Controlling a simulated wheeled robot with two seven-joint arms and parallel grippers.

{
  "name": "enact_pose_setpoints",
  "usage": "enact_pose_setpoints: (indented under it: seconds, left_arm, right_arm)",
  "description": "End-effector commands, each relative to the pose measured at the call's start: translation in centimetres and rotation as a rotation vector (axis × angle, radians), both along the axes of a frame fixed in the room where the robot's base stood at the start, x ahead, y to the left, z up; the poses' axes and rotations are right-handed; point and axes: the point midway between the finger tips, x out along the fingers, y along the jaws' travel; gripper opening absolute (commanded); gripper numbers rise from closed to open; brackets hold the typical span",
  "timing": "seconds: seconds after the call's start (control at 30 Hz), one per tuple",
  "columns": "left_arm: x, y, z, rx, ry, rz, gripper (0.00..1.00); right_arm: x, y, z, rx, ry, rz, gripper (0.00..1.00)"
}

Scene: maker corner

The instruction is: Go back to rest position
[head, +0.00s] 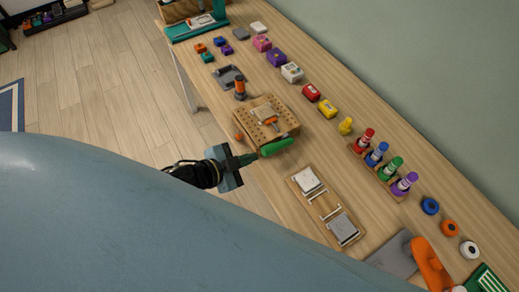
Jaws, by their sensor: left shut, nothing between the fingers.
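My left gripper (248,159) is in the head view, at the front edge of the long wooden workbench (345,128). Its fingers are shut with nothing between them, and they point right toward a green cylinder (277,146). The cylinder lies at the near side of a wooden block with holes (288,127). I cannot tell whether the fingertips touch it. My right gripper is not in view.
Right of the gripper lies a wooden tray (323,213) with two flat pieces. Behind are a rack (358,148) of coloured bottles and a row of small coloured blocks. Open floor (95,95) lies left of the bench.

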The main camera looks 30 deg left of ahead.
Motion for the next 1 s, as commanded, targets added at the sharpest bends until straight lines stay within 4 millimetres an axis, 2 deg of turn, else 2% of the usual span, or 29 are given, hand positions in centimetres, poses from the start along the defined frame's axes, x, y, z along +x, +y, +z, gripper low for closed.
enact_pose_setpoints:
  seconds: [0.17,0.77,0.87,0.97,1.0]
  left_arm:
    - [-0.9,0.4,0.4,0.000,0.000,0.000,0.00]
    - [-0.9,0.5,0.3,0.000,0.001,0.002,0.00]
    - [-0.9,1.3,-1.6,0.008,0.028,0.031,0.00]
    - [-1.1,3.2,-6.1,0.024,0.095,0.098,0.00]
    - [-1.3,4.2,-8.5,0.031,0.133,0.134,0.00]
  right_arm:
    - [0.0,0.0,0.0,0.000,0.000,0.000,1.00]
    - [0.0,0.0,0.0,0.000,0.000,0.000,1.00]
    - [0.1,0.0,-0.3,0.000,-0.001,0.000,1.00]
    - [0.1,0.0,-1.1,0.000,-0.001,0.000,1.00]
    - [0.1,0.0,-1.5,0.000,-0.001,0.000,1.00]
